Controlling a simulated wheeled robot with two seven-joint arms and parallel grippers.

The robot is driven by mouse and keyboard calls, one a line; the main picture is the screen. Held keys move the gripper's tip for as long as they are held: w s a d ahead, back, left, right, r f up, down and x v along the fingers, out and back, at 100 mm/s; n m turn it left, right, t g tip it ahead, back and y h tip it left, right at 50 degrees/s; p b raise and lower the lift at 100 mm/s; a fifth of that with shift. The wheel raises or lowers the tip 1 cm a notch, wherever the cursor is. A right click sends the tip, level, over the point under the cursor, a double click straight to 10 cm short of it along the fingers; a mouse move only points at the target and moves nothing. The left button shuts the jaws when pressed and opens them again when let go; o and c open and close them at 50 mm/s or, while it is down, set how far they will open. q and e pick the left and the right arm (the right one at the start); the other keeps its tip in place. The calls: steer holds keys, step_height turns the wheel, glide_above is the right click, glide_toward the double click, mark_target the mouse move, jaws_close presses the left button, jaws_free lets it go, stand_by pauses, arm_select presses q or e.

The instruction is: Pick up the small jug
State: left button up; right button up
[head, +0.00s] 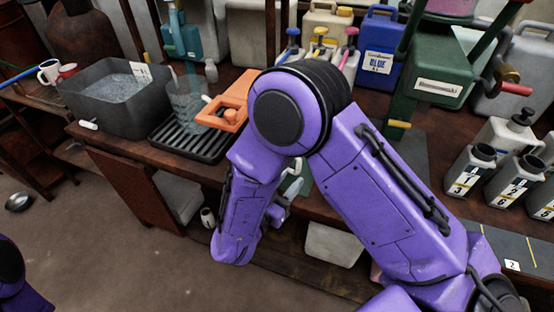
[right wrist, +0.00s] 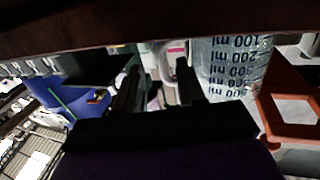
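A clear measuring jug (head: 186,103) stands upright on the black slatted tray (head: 176,145). It also shows at the right of the right wrist view, with dark ml marks (right wrist: 232,68). A pale thing with a loop like a handle (right wrist: 166,62) shows between the fingers in that view; I cannot tell whether it is the small jug. My right gripper (right wrist: 158,82) is open, its two dark fingers apart with nothing visibly gripped. In the head view the right arm mostly hides this gripper and the bench in front of it. My left gripper is out of view.
An orange frame (head: 226,108) lies beside the measuring jug. A grey tub (head: 92,98) holds clear liquid at left. The bench's front edge is near my right arm.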

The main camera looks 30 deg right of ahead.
mark_target(297, 171)
steer(key=x, duration=0.5)
steer(key=shift+w+d, duration=0.2)
jaws_close()
stand_by(1.1)
